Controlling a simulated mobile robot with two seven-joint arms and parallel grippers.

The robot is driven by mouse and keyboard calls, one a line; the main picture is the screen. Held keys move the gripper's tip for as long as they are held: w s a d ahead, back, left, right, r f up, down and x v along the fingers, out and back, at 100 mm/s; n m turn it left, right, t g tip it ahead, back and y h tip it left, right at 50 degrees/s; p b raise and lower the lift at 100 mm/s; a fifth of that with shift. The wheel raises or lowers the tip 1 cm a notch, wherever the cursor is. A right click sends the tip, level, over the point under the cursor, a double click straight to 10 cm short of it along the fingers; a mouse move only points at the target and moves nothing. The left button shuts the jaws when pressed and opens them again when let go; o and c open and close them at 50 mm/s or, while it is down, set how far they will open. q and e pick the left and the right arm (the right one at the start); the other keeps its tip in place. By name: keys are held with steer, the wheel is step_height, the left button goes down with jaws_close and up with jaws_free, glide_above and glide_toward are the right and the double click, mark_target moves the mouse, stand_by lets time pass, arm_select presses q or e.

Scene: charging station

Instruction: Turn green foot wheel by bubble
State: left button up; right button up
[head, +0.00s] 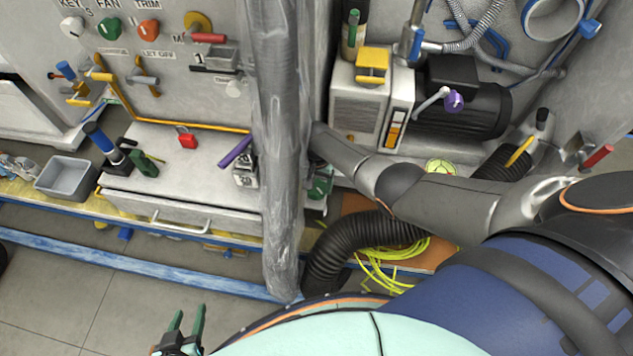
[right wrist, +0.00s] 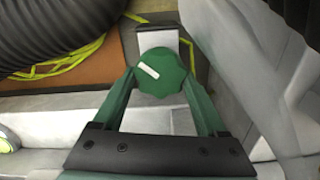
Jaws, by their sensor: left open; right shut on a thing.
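The green foot wheel (right wrist: 161,72) is a scalloped green knob with a white mark across its face, in the upper middle of the right wrist view. My right gripper (right wrist: 160,88) has its two green fingers shut on it, one on each side. In the head view the right arm reaches behind the grey post, which hides most of that gripper. A round yellow-green bubble level (head: 440,167) lies right of the post, partly behind my arm. Its edge also shows at the left of the right wrist view (right wrist: 8,141). My left gripper (head: 187,324) is open and empty at the bottom.
The thick grey post (head: 280,130) stands between the drawer bench (head: 190,205) and the pump side. A black corrugated hose (head: 345,245) and yellow cable (head: 400,268) lie right of the post. The floor at lower left is clear.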

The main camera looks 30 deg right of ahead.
mark_target(317, 185)
stand_by(0.5)
steer(key=o, duration=1.3)
step_height(317, 185, up, 2)
steer(key=shift+r+p, duration=0.15)
steer(key=shift+p, duration=0.65)
steer(key=shift+r, duration=0.65)
step_height(317, 185, up, 9)
